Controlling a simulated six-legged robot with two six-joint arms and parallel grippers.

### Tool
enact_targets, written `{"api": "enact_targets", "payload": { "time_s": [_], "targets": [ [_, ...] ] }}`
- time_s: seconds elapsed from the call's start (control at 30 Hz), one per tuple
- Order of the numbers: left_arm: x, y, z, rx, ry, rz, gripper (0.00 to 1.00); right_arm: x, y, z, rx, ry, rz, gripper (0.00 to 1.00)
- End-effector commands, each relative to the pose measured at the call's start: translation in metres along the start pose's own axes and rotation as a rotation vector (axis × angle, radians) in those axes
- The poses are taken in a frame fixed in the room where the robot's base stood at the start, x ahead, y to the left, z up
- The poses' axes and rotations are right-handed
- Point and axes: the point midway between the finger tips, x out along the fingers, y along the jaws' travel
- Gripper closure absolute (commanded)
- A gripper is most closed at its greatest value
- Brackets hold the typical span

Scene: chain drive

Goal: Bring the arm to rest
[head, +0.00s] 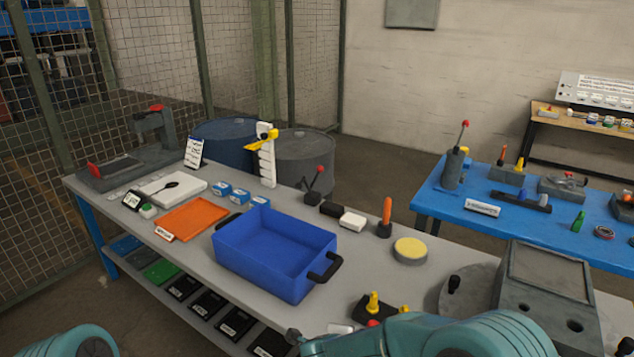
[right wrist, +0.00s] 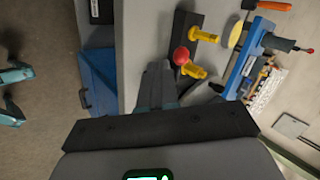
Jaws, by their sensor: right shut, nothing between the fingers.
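My right gripper (right wrist: 158,72) shows in the right wrist view with its two grey fingers together and nothing between them. It is over the grey bench top (right wrist: 148,30), beside a black fixture with yellow pegs (right wrist: 183,25) and a red ball knob (right wrist: 181,56). In the head view my teal right arm (head: 410,336) crosses the bottom edge near the bench front; its fingers cannot be made out there. A teal part of my body (head: 75,343) shows at the lower left of the head view. My left gripper is not in view.
A blue bin (head: 262,262) stands on the bench beside an orange tray (head: 191,219). The yellow-pegged fixture (head: 373,306) is close to my right arm, with a grey machine block (head: 545,295) to its right. A blue table (head: 440,205) stands behind. Wire mesh fencing borders the left.

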Motion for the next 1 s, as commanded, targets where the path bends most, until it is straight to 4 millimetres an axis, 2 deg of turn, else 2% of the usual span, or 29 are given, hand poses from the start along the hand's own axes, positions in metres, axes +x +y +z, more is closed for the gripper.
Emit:
{"api": "enact_targets", "payload": {
  "time_s": [0.03,0.1,0.17,0.23,0.33,0.4,0.5,0.6,0.67,1.0],
  "targets": [
    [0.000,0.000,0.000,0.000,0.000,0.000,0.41,0.019,0.018,-0.016,-0.122,-0.014,0.016,1.00],
    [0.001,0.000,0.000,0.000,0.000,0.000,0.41,0.041,0.050,-0.034,-0.338,-0.072,0.041,1.00],
    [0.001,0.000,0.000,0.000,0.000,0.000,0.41,0.053,0.085,-0.048,-0.533,-0.148,0.075,1.00],
    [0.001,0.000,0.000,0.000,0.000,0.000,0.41,0.059,0.131,-0.062,-0.748,-0.265,0.121,1.00],
    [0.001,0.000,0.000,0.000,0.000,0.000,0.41,0.048,0.199,-0.079,-1.010,-0.468,0.182,1.00],
    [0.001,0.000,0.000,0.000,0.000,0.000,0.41,0.032,0.240,-0.087,-1.150,-0.613,0.208,1.00],
    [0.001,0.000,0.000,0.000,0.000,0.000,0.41,0.007,0.282,-0.096,-1.286,-0.787,0.220,1.00],
    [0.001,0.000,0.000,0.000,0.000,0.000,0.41,-0.011,0.305,-0.101,-1.359,-0.895,0.215,1.00],
    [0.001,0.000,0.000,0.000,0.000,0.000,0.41,-0.017,0.311,-0.102,-1.379,-0.928,0.213,1.00],
    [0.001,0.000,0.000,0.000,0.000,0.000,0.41,-0.019,0.313,-0.102,-1.391,-0.941,0.207,1.00]
  ]
}}
